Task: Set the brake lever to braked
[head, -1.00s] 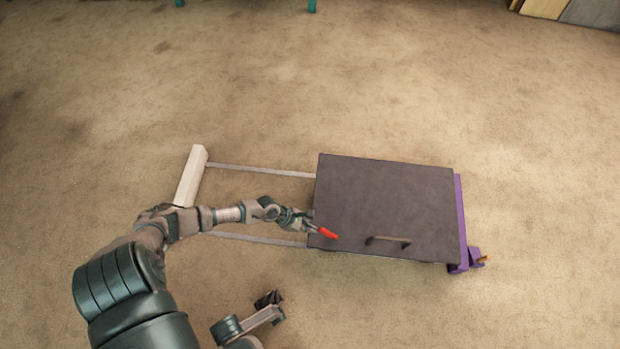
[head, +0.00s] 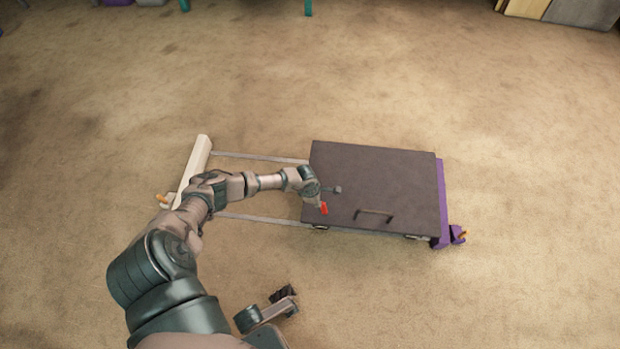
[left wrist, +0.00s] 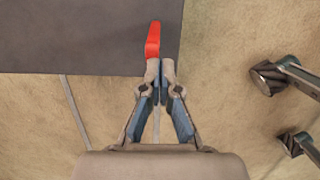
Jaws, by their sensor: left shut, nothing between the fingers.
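The red brake lever (head: 324,208) shows near the left front corner of a dark flat panel (head: 390,180). In the left wrist view the lever (left wrist: 153,40) lies straight ahead of the fingertips, over the panel's edge. My left gripper (head: 319,201) is at the lever, above that corner. In the left wrist view its fingers (left wrist: 160,78) are together, with nothing between them. The tips look close to the lever's near end; I cannot tell if they touch. The lever's base is hidden by the gripper.
A dark handle (head: 374,213) stands on the panel. A purple beam (head: 441,200) borders its right side. Two thin rails run left to a cream beam (head: 193,170). Orange pegs stick out at both ends.

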